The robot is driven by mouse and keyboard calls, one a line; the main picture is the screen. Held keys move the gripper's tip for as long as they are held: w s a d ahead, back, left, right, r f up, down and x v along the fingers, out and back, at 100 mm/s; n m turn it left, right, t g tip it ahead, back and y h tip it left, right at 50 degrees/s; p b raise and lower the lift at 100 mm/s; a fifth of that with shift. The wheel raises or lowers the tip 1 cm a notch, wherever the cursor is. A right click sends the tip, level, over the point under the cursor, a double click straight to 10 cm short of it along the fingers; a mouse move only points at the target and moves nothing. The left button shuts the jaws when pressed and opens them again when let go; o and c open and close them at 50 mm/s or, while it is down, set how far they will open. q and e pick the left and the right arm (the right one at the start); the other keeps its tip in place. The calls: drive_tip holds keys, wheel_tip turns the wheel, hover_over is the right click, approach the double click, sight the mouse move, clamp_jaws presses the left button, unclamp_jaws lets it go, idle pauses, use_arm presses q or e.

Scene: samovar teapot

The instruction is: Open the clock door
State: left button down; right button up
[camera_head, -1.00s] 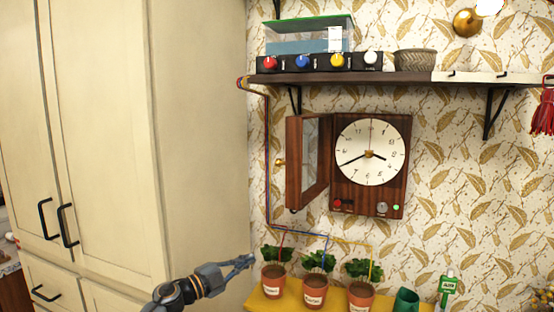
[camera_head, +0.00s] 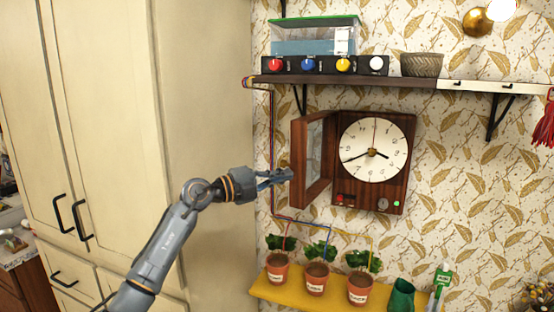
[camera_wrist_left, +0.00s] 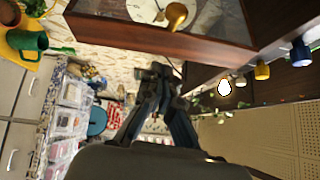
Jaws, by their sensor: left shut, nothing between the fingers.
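In the left wrist view, the door (camera_wrist_left: 150,42) lies across the top with the brass knob (camera_wrist_left: 176,16), and my left gripper's fingers (camera_wrist_left: 160,75) are just below, apart from the knob. My right gripper is not in view.
A shelf (camera_head: 420,84) with colored knobs and a basket (camera_head: 421,64) is above the clock. Potted plants (camera_head: 317,278) stand on a yellow shelf (camera_head: 265,290) below. A tall cream cabinet (camera_head: 205,120) is at the left. The wall right of the clock is free.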

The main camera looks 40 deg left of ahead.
sight(282, 162)
use_arm(q)
drive_tip(key=shift+w+a+r+p, duration=0.1)
drive_tip(key=shift+w+a+p, duration=0.2)
drive_tip(key=shift+w+a, duration=0.45)
drive_tip(key=shift+w+a+r+p, duration=0.1)
drive_tip(key=shift+w+a+p, duration=0.15)
drive_tip(key=shift+w+a, duration=0.45)
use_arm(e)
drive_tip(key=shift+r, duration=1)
use_arm(q)
drive_tip(key=shift+s+a, duration=0.15)
drive_tip(key=shift+s, duration=0.05)
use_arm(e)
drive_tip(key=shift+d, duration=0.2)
use_arm(q)
drive_tip(key=a, duration=0.3)
drive_tip(key=shift+w, duration=0.3)
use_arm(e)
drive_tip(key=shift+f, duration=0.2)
use_arm(q)
drive_tip(key=shift+r, duration=0.2)
wheel_tip(282, 162, up, 10)
drive_tip(key=shift+f, duration=0.25)
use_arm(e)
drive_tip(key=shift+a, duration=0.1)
